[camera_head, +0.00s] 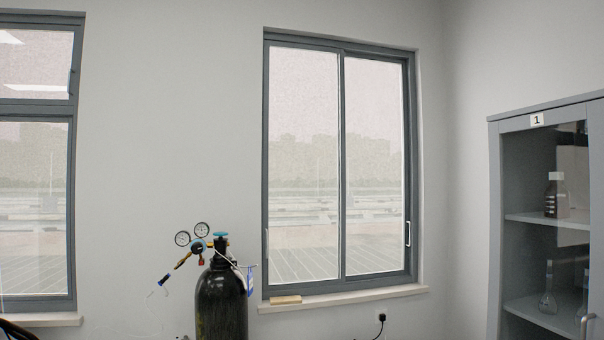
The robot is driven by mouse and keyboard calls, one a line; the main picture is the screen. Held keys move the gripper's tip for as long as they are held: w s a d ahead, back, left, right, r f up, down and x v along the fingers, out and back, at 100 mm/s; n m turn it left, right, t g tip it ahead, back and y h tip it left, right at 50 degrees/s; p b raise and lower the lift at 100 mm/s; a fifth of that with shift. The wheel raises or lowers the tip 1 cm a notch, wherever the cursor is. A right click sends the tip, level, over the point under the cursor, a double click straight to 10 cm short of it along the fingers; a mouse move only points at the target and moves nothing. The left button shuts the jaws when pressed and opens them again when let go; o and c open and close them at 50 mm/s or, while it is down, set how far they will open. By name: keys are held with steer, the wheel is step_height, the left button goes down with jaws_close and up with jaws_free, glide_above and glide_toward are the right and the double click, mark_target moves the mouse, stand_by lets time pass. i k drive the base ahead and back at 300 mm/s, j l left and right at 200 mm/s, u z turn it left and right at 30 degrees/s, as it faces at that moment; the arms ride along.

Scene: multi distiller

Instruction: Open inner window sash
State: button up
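A two-pane sliding window with a grey frame (266,150) is set in the wall, right of the picture's middle. Its two sashes meet at a vertical bar (341,170). The right sash (408,130) carries a small pale handle (407,233) low on its right edge. A fainter pale handle (267,242) shows low on the left edge of the left sash. No clear gap to the outside shows; I cannot tell which sash is the inner one. My gripper is not in view.
A black gas cylinder (221,305) with gauges stands left of the window. A small wooden block (286,299) lies on the sill (350,298). A glass-fronted cabinet (495,230) stands at right. Another window (72,200) is at far left. A plug (381,318) sits below the sill.

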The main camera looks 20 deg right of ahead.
mark_target(304, 120)
steer(key=i+l, duration=0.3)
steer(key=i+l+u, duration=0.1)
steer(key=i+l, duration=0.25)
steer(key=l, duration=0.2)
